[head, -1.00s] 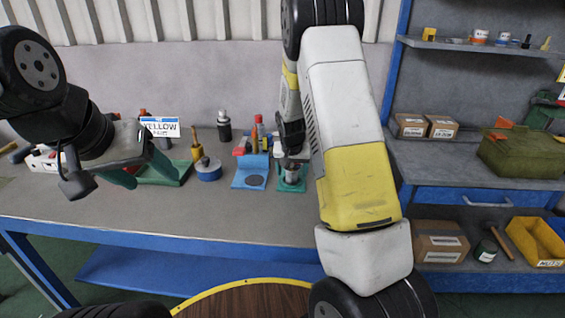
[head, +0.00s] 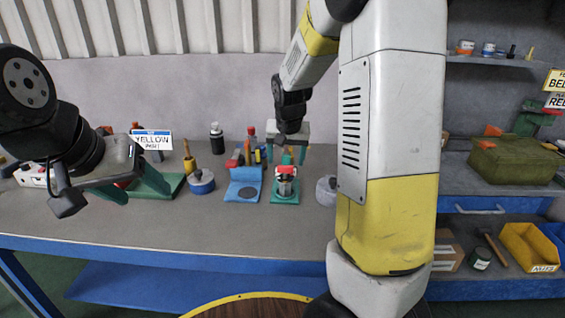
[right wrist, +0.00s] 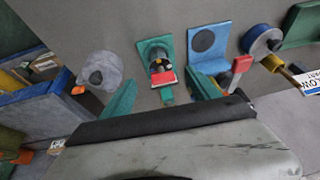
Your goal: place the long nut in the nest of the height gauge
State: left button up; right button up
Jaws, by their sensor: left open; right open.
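A teal stand (head: 285,197), which looks like the height gauge, is on the bench below my right gripper. A short silver piece (head: 286,187) sits upright on it, with a red part at its top; I cannot tell surely whether this piece is the long nut in the nest. The teal stand also shows in the right wrist view (right wrist: 152,48), with the red part (right wrist: 164,78) towards the gripper. My right gripper (head: 286,156) is open, above and behind the stand, with nothing visibly held. My left gripper (head: 134,188) is open and empty over the bench's left side.
A blue bracket with a dark disc (head: 245,192) stands just left of the teal stand. A blue round tin (head: 201,182) is further left, a grey round piece (head: 326,190) to the right. Bottles and tools stand behind. The bench front (head: 200,228) is clear.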

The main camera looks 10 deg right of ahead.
jog(key=s+a+r+n+y, duration=0.1)
jog(key=s+r, duration=0.3)
jog(key=s, duration=0.4)
jog(key=s+a+r+n+t+y, duration=0.1)
jog(key=s+r, duration=0.3)
jog(key=s, duration=0.5)
jog(key=s+a+r+n, duration=0.1)
jog(key=s+r, duration=0.3)
jog(key=s, duration=0.5)
jog(key=shift+n+t+y, duration=0.3)
jog(key=shift+t+y, duration=0.1)
